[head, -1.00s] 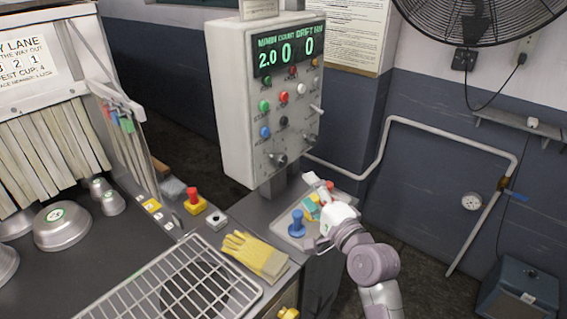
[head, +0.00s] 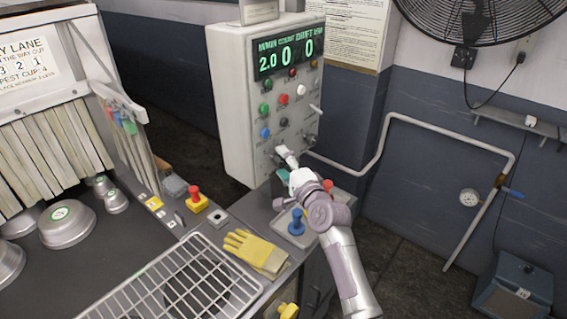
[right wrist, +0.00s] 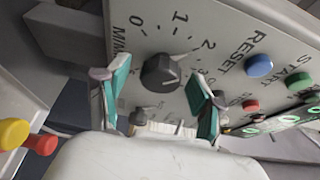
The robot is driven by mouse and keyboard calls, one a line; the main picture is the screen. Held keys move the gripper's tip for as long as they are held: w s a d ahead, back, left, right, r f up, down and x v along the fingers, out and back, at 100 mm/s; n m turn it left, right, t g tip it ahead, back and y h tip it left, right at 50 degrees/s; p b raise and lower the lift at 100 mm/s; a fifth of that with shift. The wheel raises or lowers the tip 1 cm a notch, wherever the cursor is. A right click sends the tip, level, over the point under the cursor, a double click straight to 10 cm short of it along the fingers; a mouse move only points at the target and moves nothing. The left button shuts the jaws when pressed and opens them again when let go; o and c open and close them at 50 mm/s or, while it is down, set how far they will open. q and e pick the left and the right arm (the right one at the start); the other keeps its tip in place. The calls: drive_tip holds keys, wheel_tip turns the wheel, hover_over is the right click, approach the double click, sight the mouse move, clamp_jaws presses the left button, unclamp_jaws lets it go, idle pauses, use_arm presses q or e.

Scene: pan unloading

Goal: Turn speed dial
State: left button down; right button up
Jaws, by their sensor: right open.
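The speed dial (right wrist: 161,74) is a dark grey knob on the pale control panel, with a printed scale marked 0, 1, 2 and "M/MIN" around it in the right wrist view. My right gripper (right wrist: 157,100) is open, its two teal-padded fingers on either side of the dial in that view. I cannot tell whether they touch it. In the head view my right gripper (head: 286,163) is at the lower part of the control box (head: 231,100) and hides the dial. The display (head: 287,57) reads 2.0, 0 and 0. My left gripper is not in view.
Green, red, white and blue buttons sit above the dial, with a blue button (right wrist: 258,66) close by. Below the box are a tray with a blue stamp-like object (head: 297,223), yellow gloves (head: 255,251), a red emergency button (head: 194,194) and a wire rack (head: 172,284).

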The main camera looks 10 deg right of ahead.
drive_tip(key=c, duration=1.1)
drive_tip(key=shift+f+b, duration=0.1)
drive_tip(key=shift+b, duration=0.2)
drive_tip(key=n+b, duration=0.2)
drive_tip(key=b, duration=0.1)
drive_tip(key=n+t+b, duration=0.1)
drive_tip(key=b, duration=0.1)
drive_tip(key=shift+f+n+y, duration=0.25)
drive_tip(key=shift+n+y, duration=0.05)
drive_tip(key=shift+y, duration=0.1)
drive_tip(key=shift+r+n, duration=0.2)
drive_tip(key=shift+n, duration=0.2)
drive_tip(key=o, duration=1.1)
drive_tip(key=shift+r, duration=0.1)
